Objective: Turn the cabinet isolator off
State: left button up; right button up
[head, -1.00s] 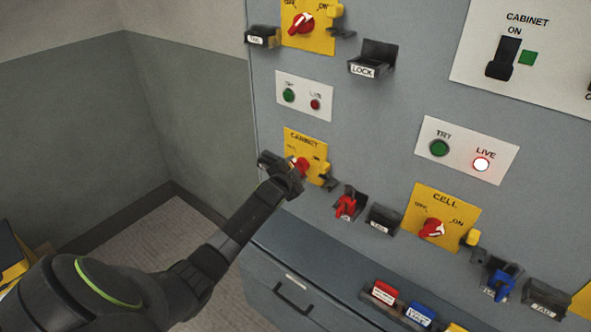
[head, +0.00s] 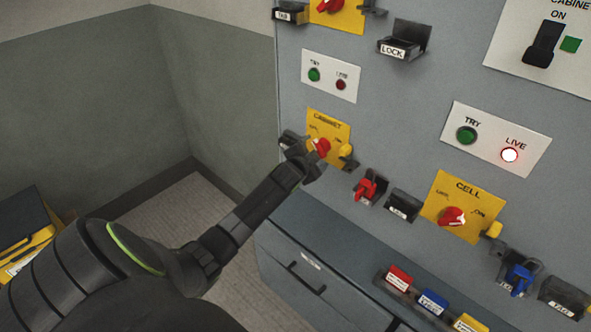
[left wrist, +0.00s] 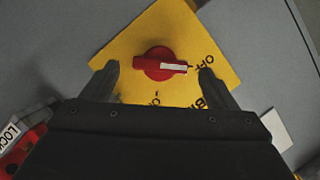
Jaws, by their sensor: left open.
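The cabinet isolator is a yellow plate (head: 330,127) marked CABINET with a red rotary knob (head: 322,147), on the grey panel. In the left wrist view the open fingers (left wrist: 158,70) stand on either side of the red knob (left wrist: 153,62), with gaps visible. The knob's white mark points right, toward letters that look like OFF. I cannot tell how deep the fingers reach. My right gripper is out of view.
A red padlock (head: 366,188) hangs right of the plate. The CELL isolator (head: 463,207) is further right. A white plate (head: 495,138) has a lit LIVE lamp and a green TRY button. A ledge below holds coloured tags (head: 433,302).

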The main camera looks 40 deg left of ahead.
pick_arm(q)
jog(key=b+v, duration=0.1)
jog(key=v, duration=1.4)
jog(key=shift+b, duration=0.4)
jog(key=shift+f, duration=0.15)
jog(key=s+a+f+n+g, duration=0.1)
jog(key=s+a+f+g, duration=0.1)
jog(key=f, duration=0.8)
jog(key=s+a+f+n+g, duration=0.1)
jog(key=s+f+n+g, duration=0.15)
jog(key=f, duration=0.85)
jog(key=s+f+n+g, duration=0.1)
jog(key=s+f, duration=0.4)
jog(key=f, duration=0.3)
jog(key=s+f+g, duration=0.2)
jog(key=s+f, duration=0.4)
jog(key=f, duration=0.2)
jog(key=s+d+f+n+g, duration=0.1)
jog(key=s+d+f, duration=0.3)
jog(key=s, duration=0.6)
jog(key=s+d+f+n+g+h, duration=0.1)
jog(key=s+d+f+g, duration=0.1)
jog(key=s+f, duration=0.5)
jog(key=s+d+f+n+g+h, duration=0.1)
jog(key=s+d+f, duration=0.4)
jog(key=s, duration=0.7)
jog(key=shift+s+d+f+g+b, duration=0.35)
jog(key=shift+d+f+g, duration=0.1)
jog(key=shift+g, duration=0.4)
